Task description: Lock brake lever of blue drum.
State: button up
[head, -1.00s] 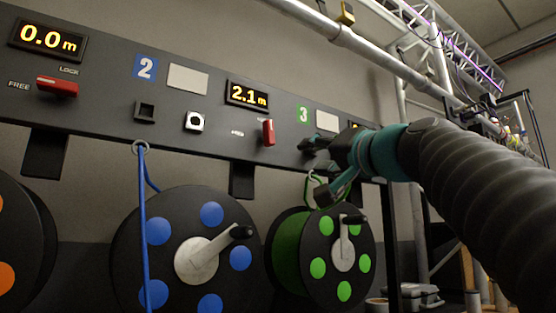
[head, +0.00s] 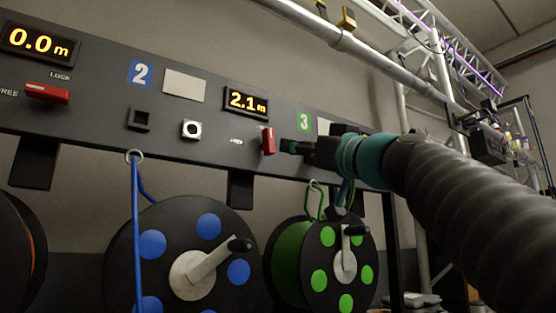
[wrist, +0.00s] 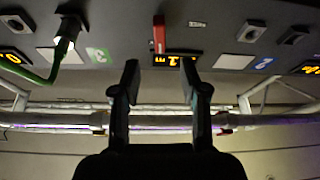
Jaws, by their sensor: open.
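The blue drum (head: 190,262) hangs below the panel, with blue spots and a pale crank. Its red brake lever (head: 268,140) stands upright in the head view, just below the 2.1 m display (head: 246,102). A small label (head: 237,141) sits left of it, too small to read there. My gripper (head: 291,147) is just right of the lever, with a narrow gap showing. In the wrist view the red lever (wrist: 159,34) is ahead, lined up between my two spread fingers (wrist: 160,82). The fingers are open and empty, and the lever appears beyond their tips.
A blue cable (head: 137,230) hangs from a ring on the panel. The green drum (head: 322,262) is below my gripper. Another red lever (head: 47,92) is at far left.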

aim_at(272, 142)
jog(key=p+x, duration=0.4)
jog(key=x, duration=0.5)
jog(key=shift+r, duration=0.2)
jog(key=shift+w+a+r+p, duration=0.1)
jog(key=shift+w+a+p, duration=0.25)
jog(key=shift+w, duration=0.15)
grip_shut()
